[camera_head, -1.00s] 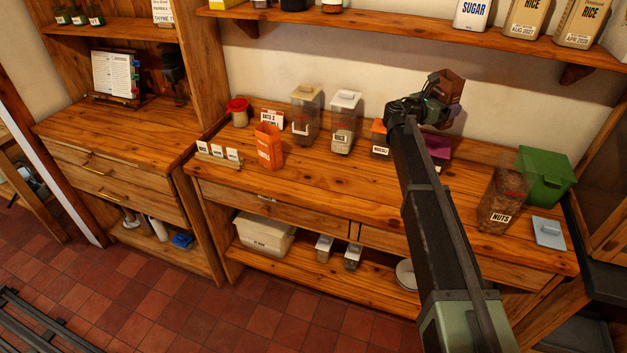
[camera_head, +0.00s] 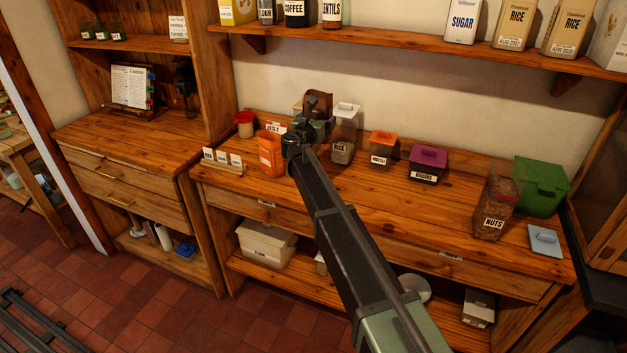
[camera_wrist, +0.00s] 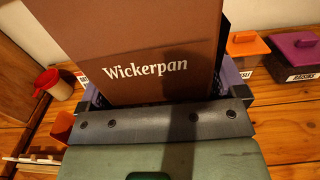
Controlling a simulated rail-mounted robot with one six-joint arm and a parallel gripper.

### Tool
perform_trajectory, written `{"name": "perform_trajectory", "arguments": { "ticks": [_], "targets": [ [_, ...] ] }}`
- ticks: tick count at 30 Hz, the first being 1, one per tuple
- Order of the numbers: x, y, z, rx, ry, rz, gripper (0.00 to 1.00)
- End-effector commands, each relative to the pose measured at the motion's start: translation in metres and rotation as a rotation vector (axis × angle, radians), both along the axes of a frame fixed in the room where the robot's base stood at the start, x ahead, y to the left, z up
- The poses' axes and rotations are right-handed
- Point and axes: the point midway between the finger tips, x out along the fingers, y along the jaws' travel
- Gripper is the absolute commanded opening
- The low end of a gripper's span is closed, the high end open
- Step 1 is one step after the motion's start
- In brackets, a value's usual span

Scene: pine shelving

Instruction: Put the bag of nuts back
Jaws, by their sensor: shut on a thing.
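My gripper (camera_head: 315,118) is shut on a brown bag (camera_head: 321,102) and holds it over the back left part of the counter. In the wrist view the bag (camera_wrist: 140,50) reads "Wickerpan" and fills the upper middle between the jaws; no word for nuts shows on this face. A clear container labelled NUTS (camera_head: 493,208) stands at the right of the counter with brown contents and looks open at the top. A grey-blue lid (camera_head: 545,240) lies beside it.
Rice (camera_head: 343,140), muesli (camera_head: 382,148) and raisins (camera_head: 427,165) containers line the back. A green bin (camera_head: 541,187) stands behind the nuts container. A shelf (camera_head: 430,48) overhangs; the counter's front middle is clear.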

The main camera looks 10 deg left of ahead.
Motion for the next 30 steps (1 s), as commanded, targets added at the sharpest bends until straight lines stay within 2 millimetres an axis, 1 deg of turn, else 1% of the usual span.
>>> {"name": "perform_trajectory", "arguments": {
  "ticks": [1,3,9,10,12,13,17,19,22,24,26,30],
  "targets": [
    [0.0,0.0,-0.032,0.0,0.0,0.0,0.59],
    [0.0,0.0,-0.058,0.0,0.0,-0.001,0.59],
    [0.0,0.0,-0.122,0.0,0.0,-0.001,0.59],
    [0.0,0.0,-0.129,0.0,0.0,-0.001,0.59],
    [0.0,0.0,-0.137,0.0,0.0,-0.001,0.59],
    [0.0,0.0,-0.137,0.0,0.0,-0.001,0.59],
    [0.0,0.0,-0.134,0.0,0.0,-0.001,0.59],
    [0.0,0.0,-0.143,0.0,0.0,-0.001,0.59],
    [0.0,0.0,-0.167,0.0,0.0,-0.001,0.59],
    [0.0,0.0,-0.179,0.0,0.0,-0.001,0.59],
    [0.0,0.0,-0.18,0.0,0.0,-0.001,0.59],
    [0.0,0.0,-0.174,0.0,0.0,-0.001,0.59]
  ]
}}
